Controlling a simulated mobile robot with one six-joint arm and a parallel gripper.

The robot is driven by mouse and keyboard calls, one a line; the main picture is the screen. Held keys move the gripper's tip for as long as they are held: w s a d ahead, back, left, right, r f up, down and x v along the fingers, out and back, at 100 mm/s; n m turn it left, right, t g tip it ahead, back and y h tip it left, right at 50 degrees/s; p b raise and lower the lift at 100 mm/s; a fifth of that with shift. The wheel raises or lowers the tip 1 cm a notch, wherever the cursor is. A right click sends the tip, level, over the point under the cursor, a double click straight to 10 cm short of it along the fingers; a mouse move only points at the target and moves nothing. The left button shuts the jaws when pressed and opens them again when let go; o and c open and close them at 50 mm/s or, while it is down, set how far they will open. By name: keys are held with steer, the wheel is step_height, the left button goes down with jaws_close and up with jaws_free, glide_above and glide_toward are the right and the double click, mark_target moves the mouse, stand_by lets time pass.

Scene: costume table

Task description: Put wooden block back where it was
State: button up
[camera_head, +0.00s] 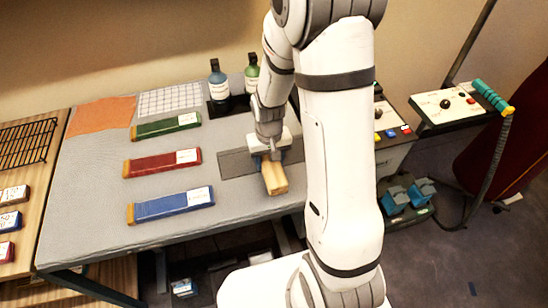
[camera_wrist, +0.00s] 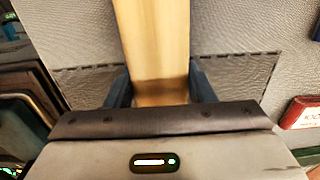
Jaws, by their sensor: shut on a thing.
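The wooden block (camera_head: 275,182) is a pale yellow-brown bar on the grey table (camera_head: 230,223), by a dark grey rectangle (camera_head: 236,162) marked on the cloth. My gripper (camera_head: 266,158) points down at its far end. In the wrist view the block (camera_wrist: 153,40) runs up from between the two blue-grey fingers of my gripper (camera_wrist: 160,88), which are shut on its sides. The dark rectangle with its dashed edge shows on both sides of the block there. I cannot tell whether the block touches the table or is slightly above it.
Green (camera_head: 166,126), red (camera_head: 163,163) and blue (camera_head: 171,205) labelled bars lie to the left. Two bottles (camera_head: 217,80) stand at the back in a dark holder. A control box (camera_head: 460,105) is at right. The front left tabletop is clear.

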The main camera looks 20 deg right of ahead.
steer(key=o, duration=1.3)
steer(key=shift+o, duration=0.2)
step_height(320, 180, up, 11)
steer(key=s+d+r+t, duration=0.1)
steer(key=s+r+t, duration=0.2)
steer(key=s+r, duration=0.8)
steer(key=s, duration=0.3)
steer(key=shift+s+d, duration=0.15)
steer(key=shift+d, duration=0.1)
